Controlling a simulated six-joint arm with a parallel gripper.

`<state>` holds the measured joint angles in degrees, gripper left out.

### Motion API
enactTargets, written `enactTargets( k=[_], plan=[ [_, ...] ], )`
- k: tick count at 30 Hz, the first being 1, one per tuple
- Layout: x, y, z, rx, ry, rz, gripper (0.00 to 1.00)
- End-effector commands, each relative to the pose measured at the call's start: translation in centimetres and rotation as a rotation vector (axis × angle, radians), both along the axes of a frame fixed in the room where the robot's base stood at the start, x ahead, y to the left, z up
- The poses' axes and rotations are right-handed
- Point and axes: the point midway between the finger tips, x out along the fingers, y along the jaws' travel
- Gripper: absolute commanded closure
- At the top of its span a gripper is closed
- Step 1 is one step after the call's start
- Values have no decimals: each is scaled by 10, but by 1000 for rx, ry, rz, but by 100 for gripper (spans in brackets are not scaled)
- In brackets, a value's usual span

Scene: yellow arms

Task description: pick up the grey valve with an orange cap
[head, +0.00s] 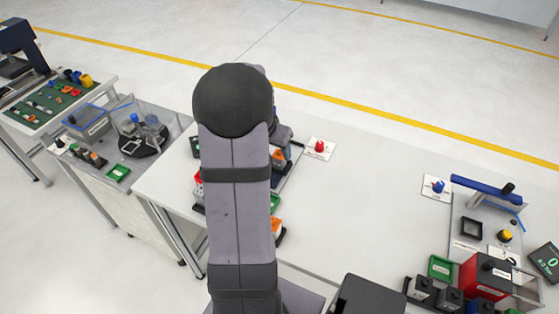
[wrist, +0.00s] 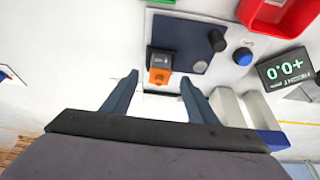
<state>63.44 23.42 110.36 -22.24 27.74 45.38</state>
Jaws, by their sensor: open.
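The grey valve with an orange cap (wrist: 160,68) appears in the wrist view as a small dark grey block with an orange end, on a blue-grey plate (wrist: 193,60). My gripper (wrist: 158,77) is open, its two fingers on either side of the orange end in the picture. I cannot tell how far above it they are. In the head view my arm hides most of this area. An orange part (head: 279,157) shows just right of the arm, and I cannot tell if it is the valve.
In the wrist view a black knob (wrist: 217,40), a blue knob (wrist: 242,56), a display (wrist: 283,69) and a red bin (wrist: 282,14) are nearby. In the head view a red knob (head: 320,146) stands right of the arm. The table's middle (head: 370,195) is clear.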

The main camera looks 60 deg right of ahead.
Motion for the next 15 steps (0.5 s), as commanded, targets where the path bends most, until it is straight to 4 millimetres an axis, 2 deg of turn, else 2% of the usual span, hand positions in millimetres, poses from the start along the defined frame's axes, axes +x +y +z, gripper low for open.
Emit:
enactTargets(
  k=[6, 15],
  plan=[
    [0, -5, -13, 2, 1, 1, 47],
    [0, -8, -20, 3, 1, 1, 47]
  ],
)
